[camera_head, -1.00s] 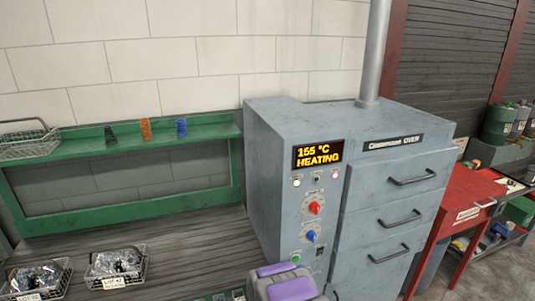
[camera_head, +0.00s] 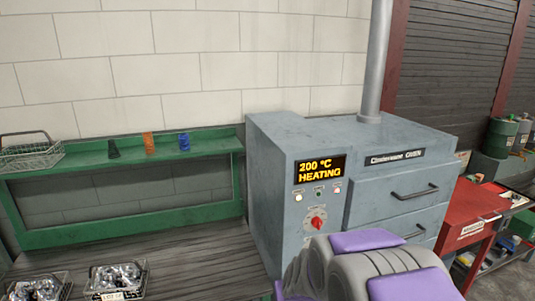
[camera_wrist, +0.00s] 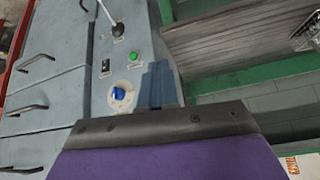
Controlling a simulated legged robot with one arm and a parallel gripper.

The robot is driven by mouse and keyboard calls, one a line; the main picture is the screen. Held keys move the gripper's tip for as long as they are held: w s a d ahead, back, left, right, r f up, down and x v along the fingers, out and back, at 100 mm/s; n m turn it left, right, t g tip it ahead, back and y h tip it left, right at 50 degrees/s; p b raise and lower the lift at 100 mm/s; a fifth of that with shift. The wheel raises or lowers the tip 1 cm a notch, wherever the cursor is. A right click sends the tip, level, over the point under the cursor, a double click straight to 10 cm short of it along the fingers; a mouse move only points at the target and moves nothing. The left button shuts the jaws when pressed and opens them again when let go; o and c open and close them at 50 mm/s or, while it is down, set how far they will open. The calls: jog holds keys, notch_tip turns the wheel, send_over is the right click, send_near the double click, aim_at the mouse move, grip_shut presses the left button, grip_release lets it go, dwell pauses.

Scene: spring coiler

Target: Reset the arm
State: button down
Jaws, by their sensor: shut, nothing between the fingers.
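My gripper (camera_wrist: 160,72) shows in the wrist view as narrow blue-grey fingers beyond a dark plate and purple cover. The fingers are shut with nothing between them. They are in front of the oven's control panel, beside the blue knob (camera_wrist: 118,93); I cannot tell the gap. In the head view my grey and purple arm fills the bottom right, and its fingers are hidden. The grey oven (camera_head: 275,165) stands behind it. Its display (camera_head: 320,170) reads 200 °C HEATING. The red knob (camera_head: 318,223) is visible; the blue knob is hidden there by my arm.
A green shelf (camera_head: 80,163) holds black, orange and blue springs and a wire basket (camera_head: 30,155). Baskets of metal parts (camera_head: 118,278) sit on the wooden bench (camera_head: 185,248). A red cart (camera_head: 470,210) stands right of the oven. Drawer handles (camera_head: 415,193) protrude from the oven front.

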jog(key=s+d+r+g, duration=0.2)
jog(key=s+r, duration=0.1)
jog(key=s, duration=0.9)
jog(key=s+d+r+m+g, duration=0.1)
jog(key=s+d+r+g, duration=0.2)
jog(key=s, duration=1)
jog(key=s+d+r+g+h, duration=0.1)
jog(key=s+d+r+g, duration=0.2)
jog(key=s, duration=0.9)
jog(key=shift+s+d+r+m, duration=0.25)
jog(key=shift+s+r+m, duration=0.05)
jog(key=shift+r, duration=0.1)
